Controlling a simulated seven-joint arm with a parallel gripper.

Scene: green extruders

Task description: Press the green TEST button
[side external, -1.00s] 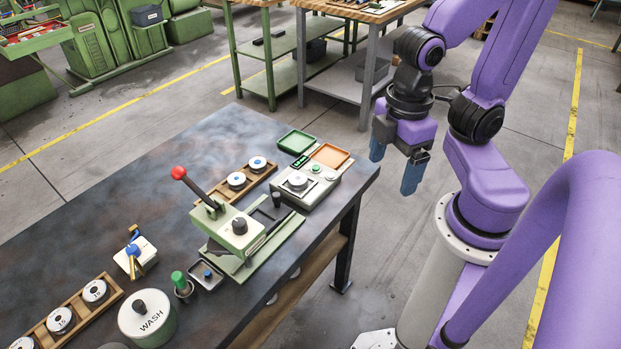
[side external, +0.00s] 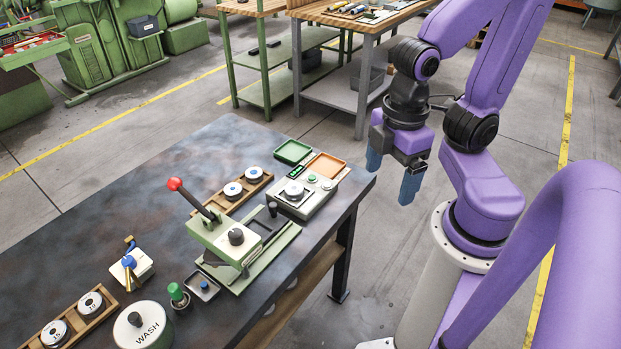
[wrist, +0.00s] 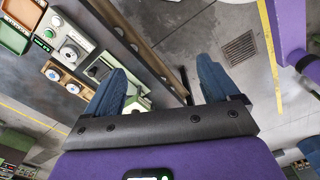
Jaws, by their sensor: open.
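The tester (side external: 313,203) is a pale box near the far right end of the dark bench. It has a lit green display (side external: 295,171), a silver disc (side external: 294,190) on top, a green button (side external: 312,178) and another small button (side external: 326,185). Their labels are too small to read. The tester also shows at upper left in the wrist view (wrist: 82,38). My gripper (side external: 392,174) is open and empty, out past the bench's right end, to the right of the tester and apart from it. Its two blue fingers point down; they also show in the wrist view (wrist: 160,72).
A green tray (side external: 292,151) and an orange tray (side external: 326,165) sit behind the tester. A press with a red-knobbed lever (side external: 188,198) stands in front of it. A rack with discs (side external: 241,192) lies to its left. Free floor surrounds the bench's right end.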

